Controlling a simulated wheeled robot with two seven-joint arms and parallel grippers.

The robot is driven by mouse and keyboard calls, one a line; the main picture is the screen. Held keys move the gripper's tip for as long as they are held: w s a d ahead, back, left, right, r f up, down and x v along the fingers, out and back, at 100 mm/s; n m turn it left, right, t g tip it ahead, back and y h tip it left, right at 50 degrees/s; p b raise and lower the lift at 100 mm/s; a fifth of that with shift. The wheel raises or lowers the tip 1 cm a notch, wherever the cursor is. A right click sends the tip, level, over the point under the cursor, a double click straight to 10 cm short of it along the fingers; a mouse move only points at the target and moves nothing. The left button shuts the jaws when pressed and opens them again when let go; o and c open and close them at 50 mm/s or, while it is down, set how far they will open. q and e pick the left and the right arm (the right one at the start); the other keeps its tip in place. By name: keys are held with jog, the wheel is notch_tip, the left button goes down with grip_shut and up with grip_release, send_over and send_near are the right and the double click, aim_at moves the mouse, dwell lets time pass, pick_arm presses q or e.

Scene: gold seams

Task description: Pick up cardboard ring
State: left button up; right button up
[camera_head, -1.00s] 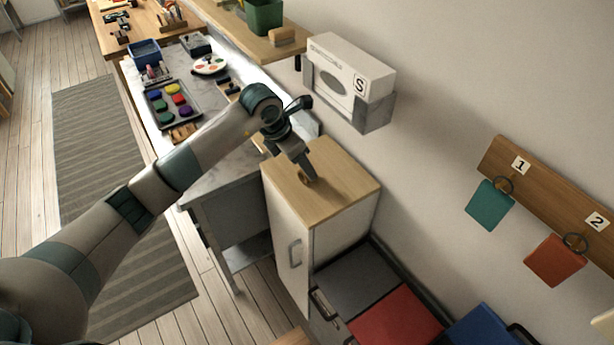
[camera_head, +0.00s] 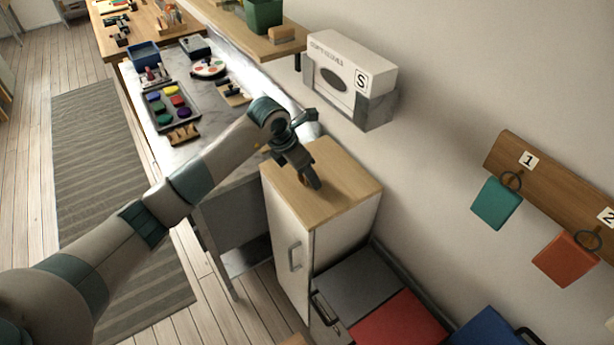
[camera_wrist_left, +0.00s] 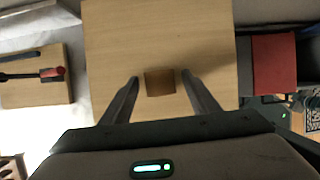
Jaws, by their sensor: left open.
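The cardboard ring (camera_wrist_left: 160,81) shows in the left wrist view as a small brown, squarish shape on the pale wooden cabinet top (camera_wrist_left: 205,35). It lies between the two fingertips of my left gripper (camera_wrist_left: 160,76), with a gap on each side. The gripper is open and holds nothing. In the head view my left gripper (camera_head: 315,184) points down at the cabinet top (camera_head: 345,190), and its fingers hide the ring. My right gripper is in neither view.
A white box marked S (camera_head: 350,75) sits in a wall holder behind the cabinet. A workbench with a paint tray (camera_head: 172,106) stands to the left. A peg board (camera_head: 560,190) with tags hangs at right. Grey, red and blue lids (camera_head: 400,320) lie below.

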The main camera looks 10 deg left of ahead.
pick_arm(q)
jog(key=shift+c, duration=1.1)
jog(key=c, duration=0.9)
jog(key=shift+r, duration=0.1)
